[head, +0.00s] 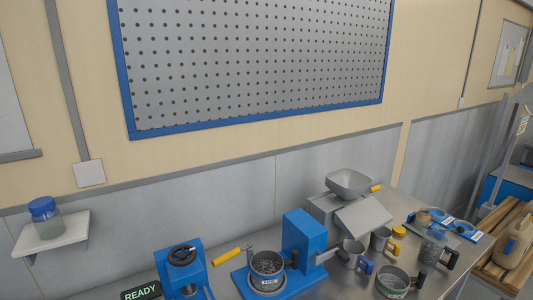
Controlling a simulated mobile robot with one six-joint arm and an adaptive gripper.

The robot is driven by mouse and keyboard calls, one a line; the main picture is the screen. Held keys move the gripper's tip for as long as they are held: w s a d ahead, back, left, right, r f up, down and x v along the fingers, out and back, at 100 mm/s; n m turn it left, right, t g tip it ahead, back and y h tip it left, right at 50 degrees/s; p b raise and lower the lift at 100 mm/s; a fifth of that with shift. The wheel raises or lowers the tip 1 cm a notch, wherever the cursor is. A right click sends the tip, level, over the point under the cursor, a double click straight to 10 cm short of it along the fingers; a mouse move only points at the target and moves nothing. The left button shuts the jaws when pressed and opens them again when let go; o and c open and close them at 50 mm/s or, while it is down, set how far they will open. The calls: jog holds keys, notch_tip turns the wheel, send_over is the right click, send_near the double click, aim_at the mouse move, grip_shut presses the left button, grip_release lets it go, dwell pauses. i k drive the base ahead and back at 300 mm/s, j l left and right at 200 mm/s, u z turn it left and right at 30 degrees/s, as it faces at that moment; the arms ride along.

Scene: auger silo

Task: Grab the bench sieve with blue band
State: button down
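I cannot single out the bench sieve with blue band for certain. A round grey pan with a dark handle (392,283) sits at the front of the metal bench (340,288), with no clear blue band. My gripper is not in view.
A blue machine (303,240) holds a pot of dark pieces (267,264). A blue press (183,268) stands left of it. A grey hopper (350,182) stands behind mugs with blue (352,254) and yellow handles (382,239). A wooden pallet (505,255) is right.

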aim_at(268, 265)
jog(key=i+u, duration=0.2)
jog(key=u, duration=0.25)
jog(key=i+l+u, duration=0.1)
jog(key=u, duration=0.4)
jog(key=i, duration=0.1)
